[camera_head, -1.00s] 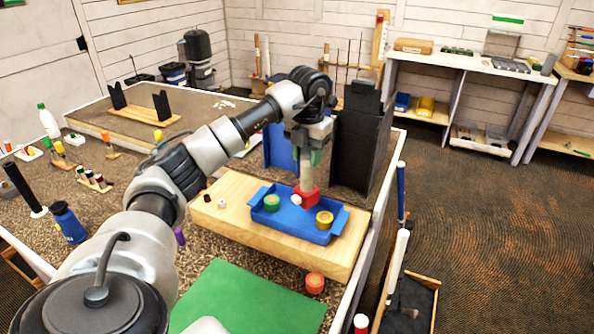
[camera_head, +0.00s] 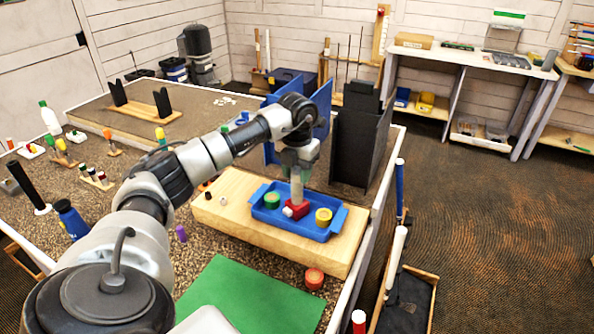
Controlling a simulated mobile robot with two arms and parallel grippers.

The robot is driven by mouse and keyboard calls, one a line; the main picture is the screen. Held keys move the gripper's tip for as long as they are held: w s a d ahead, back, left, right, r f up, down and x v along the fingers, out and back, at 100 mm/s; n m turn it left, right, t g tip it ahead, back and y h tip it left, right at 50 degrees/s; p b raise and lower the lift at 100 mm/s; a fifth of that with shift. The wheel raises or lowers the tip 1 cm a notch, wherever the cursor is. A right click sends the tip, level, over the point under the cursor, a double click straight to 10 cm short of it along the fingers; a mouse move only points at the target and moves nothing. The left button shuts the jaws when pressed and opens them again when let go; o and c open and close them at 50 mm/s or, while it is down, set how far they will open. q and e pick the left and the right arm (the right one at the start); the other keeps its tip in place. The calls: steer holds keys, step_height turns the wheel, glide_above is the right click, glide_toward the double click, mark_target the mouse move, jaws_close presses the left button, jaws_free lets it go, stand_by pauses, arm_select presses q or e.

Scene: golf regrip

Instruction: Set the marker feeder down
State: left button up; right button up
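The red block with a small white piece on its left side, which I take for the marker feeder (camera_head: 297,208), is in the middle of the blue tray (camera_head: 335,226). It sits between a green roll (camera_head: 272,200) and a yellow roll (camera_head: 323,217). My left gripper (camera_head: 297,194) comes down on it from above and appears shut on it. The fingertips are small here, and I cannot tell whether its underside touches the tray floor. My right gripper is not in view.
The tray stands on a light wooden board (camera_head: 228,222). A red roll (camera_head: 314,279) lies in front, beside a green mat (camera_head: 245,300). Blue panels (camera_head: 322,105) and a tall black stand (camera_head: 356,145) rise behind. A blue bottle (camera_head: 70,220) stands at the left.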

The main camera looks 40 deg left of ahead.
arm_select(q)
steer(key=o, duration=0.3)
steer(key=shift+r, duration=0.45)
step_height(320, 180, up, 11)
steer(key=shift+f+b, duration=0.1)
steer(key=shift+b, duration=0.8)
steer(key=shift+r, duration=0.3)
